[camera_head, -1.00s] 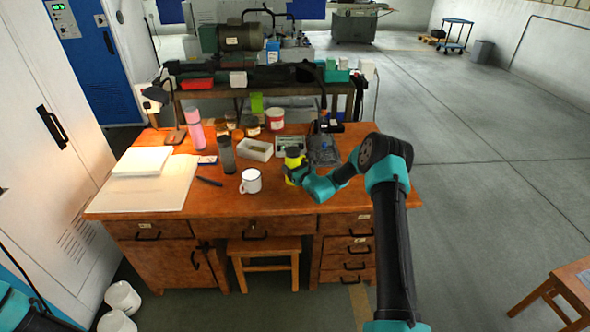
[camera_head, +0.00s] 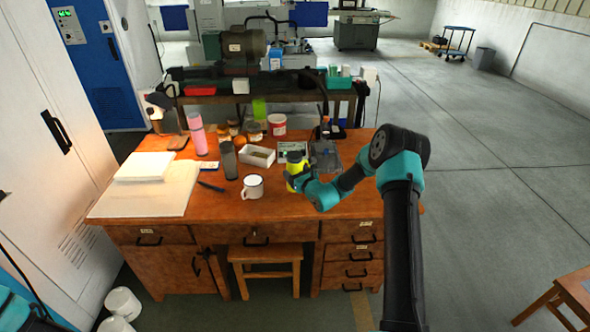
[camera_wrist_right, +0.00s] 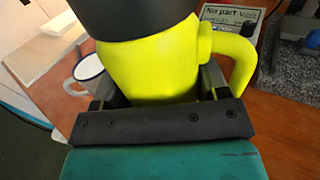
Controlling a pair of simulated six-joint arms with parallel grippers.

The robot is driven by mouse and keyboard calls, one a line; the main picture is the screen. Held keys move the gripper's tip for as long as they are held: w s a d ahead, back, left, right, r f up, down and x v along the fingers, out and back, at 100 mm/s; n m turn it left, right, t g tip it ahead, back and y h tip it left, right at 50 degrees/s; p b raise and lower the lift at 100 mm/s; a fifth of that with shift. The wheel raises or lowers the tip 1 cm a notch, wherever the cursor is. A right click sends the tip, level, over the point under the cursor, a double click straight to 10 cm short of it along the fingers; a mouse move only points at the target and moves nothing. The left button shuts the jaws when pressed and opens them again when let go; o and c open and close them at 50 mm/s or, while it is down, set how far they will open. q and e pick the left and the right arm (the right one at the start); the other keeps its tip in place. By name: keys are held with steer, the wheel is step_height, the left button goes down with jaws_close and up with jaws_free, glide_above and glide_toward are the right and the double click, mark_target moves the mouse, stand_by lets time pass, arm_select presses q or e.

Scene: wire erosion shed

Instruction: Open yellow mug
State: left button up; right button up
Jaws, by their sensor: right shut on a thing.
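The yellow mug (camera_head: 293,168) has a black lid (camera_head: 294,157) and stands on the wooden desk right of a white mug. In the right wrist view, the yellow mug (camera_wrist_right: 150,65) fills the middle, with its black lid (camera_wrist_right: 135,15) on top, cut off by the frame edge. Its handle (camera_wrist_right: 243,62) points right. My right gripper (camera_head: 297,181) is shut on the mug's body, with one finger on each side, and it also shows in the right wrist view (camera_wrist_right: 158,85). My left gripper is out of view.
A white enamel mug (camera_head: 253,186) stands close by on the left. A white tray (camera_head: 257,157), a dark bottle (camera_head: 228,158) and a pink bottle (camera_head: 197,135) stand behind and left. The desk front is mostly clear.

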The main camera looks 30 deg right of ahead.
steer(key=s+a+r, duration=0.1)
steer(key=s+a, duration=0.5)
steer(key=s, duration=0.3)
steer(key=shift+s, duration=0.3)
steer(key=shift+d, duration=0.1)
steer(key=o, duration=0.6)
steer(key=c, duration=0.8)
